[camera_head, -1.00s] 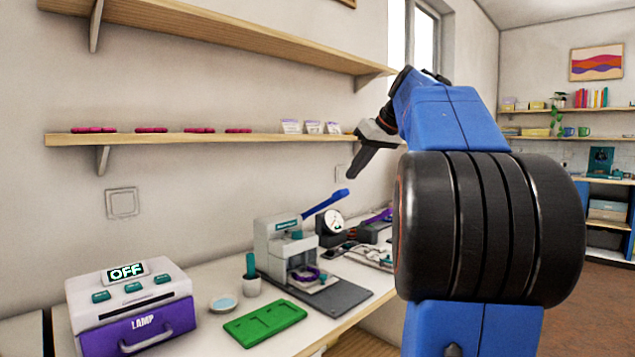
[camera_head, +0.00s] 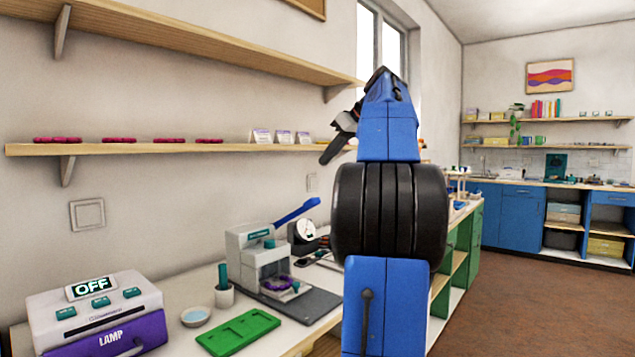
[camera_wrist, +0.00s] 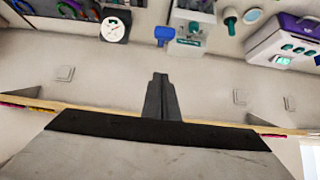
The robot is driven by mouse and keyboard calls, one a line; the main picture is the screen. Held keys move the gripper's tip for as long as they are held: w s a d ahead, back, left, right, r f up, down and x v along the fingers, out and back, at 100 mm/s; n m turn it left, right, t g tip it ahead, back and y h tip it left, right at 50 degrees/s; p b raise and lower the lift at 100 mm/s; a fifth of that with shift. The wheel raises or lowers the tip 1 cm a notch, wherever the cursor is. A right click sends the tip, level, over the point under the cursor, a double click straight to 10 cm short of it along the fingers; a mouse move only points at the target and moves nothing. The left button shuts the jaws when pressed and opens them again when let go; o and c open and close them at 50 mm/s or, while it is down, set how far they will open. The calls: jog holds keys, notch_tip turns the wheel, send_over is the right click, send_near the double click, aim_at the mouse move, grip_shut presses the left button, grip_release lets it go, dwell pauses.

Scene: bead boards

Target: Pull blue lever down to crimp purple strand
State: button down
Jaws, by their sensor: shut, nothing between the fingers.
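The blue lever (camera_head: 297,213) slants up to the right from the grey-white press (camera_head: 247,258) on the bench. In the wrist view the lever's blue handle (camera_wrist: 164,34) lies beyond my fingertips, beside the press (camera_wrist: 191,30). The purple strand (camera_head: 277,284) is a curved loop at the press's base; its ends are hard to see. My gripper (camera_head: 325,158) is shut and empty, above and right of the lever, apart from it. Its closed fingers also show in the wrist view (camera_wrist: 160,76).
A purple and white lamp box (camera_head: 95,315) reading OFF, a green tray (camera_head: 238,332), a small dish (camera_head: 195,317) and a dial gauge (camera_head: 305,231) stand on the bench. A wall shelf (camera_head: 120,149) with small cards runs close behind my gripper.

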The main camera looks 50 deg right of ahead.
send_over(314, 198)
jog(key=w, duration=0.2)
jog(key=f, duration=0.6)
jog(key=shift+d+f, duration=0.25)
jog(key=shift+d, duration=0.15)
jog(key=f, duration=0.1)
jog(key=s+f, duration=0.1)
jog(key=shift+f, duration=0.35)
jog(key=shift+s+d+f, duration=0.1)
jog(key=shift+s+f, duration=0.25)
jog(key=shift+f, duration=0.2)
